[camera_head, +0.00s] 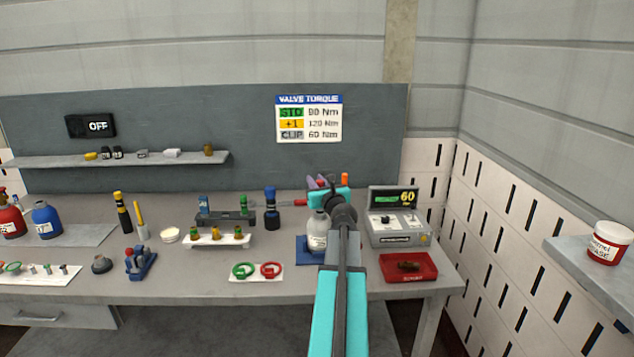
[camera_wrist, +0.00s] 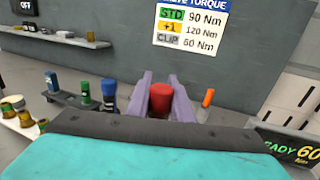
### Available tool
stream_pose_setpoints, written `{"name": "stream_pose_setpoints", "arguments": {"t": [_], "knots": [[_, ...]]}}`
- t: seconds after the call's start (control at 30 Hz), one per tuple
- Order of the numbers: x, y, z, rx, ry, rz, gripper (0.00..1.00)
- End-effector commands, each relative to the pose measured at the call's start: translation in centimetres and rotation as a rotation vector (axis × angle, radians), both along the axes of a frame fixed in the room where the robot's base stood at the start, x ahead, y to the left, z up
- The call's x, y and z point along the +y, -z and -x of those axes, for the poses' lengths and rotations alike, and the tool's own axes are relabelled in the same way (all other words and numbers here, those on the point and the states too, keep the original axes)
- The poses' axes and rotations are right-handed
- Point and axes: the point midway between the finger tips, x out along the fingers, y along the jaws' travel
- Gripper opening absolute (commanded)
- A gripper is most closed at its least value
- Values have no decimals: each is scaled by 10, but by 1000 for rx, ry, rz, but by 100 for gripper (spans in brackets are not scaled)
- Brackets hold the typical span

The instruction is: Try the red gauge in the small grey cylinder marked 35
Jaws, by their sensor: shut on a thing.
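My gripper (camera_head: 322,181) is above the workbench, in front of the back board. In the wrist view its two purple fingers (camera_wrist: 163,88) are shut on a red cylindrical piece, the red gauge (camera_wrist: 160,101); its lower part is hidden. A small grey cylinder (camera_head: 317,238) with a pale label stands upright on a blue pad (camera_head: 306,251), below and close to my gripper in the head view. My arm hides part of it, and its label is too small to read. I cannot tell whether the gauge touches the cylinder.
A blue-topped tool (camera_head: 271,204) and a rack (camera_head: 226,217) stand to the left. An orange-topped piece (camera_wrist: 208,98) is right of my fingers. A grey meter reading 60 (camera_head: 398,228) and a red tray (camera_head: 424,268) are on the right. Green and red rings (camera_head: 244,270) lie in front.

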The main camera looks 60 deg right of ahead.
Motion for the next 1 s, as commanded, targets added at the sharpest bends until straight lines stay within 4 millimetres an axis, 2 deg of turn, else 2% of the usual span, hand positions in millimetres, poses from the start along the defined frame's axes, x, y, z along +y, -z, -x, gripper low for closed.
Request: {"name": "stream_pose_setpoints", "arguments": {"t": [1.0], "knots": [[0,6,0,0,1,0,0]]}}
